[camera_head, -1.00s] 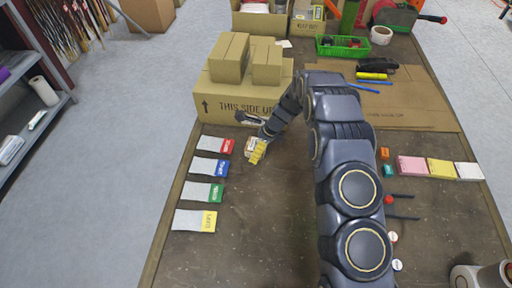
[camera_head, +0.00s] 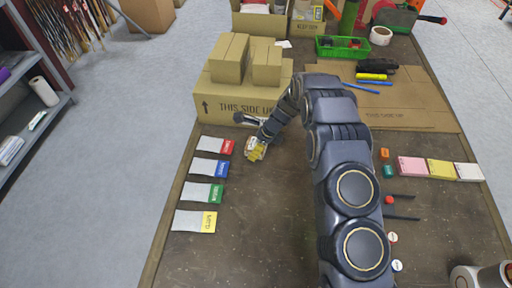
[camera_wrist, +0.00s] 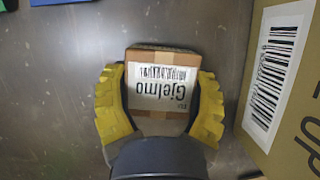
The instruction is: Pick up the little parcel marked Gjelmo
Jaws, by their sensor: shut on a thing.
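The little parcel (camera_wrist: 160,84) is a small brown box with a white label. In the wrist view the label reads "Gjelmo", upside down, beside a barcode. My gripper (camera_wrist: 160,100) has its yellow fingers on both sides of the parcel and is shut on it. In the head view my gripper (camera_head: 256,152) is over the table's left part, in front of the large box and right of the coloured cards. The parcel (camera_head: 251,143) shows there only as a small patch at the fingers. I cannot tell whether it is clear of the table.
A large "THIS SIDE UP" box (camera_head: 235,107) with smaller boxes on top stands close behind my gripper; its side (camera_wrist: 285,85) is at right in the wrist view. Several coloured cards (camera_head: 207,168) lie left. The table's middle (camera_head: 265,220) is clear.

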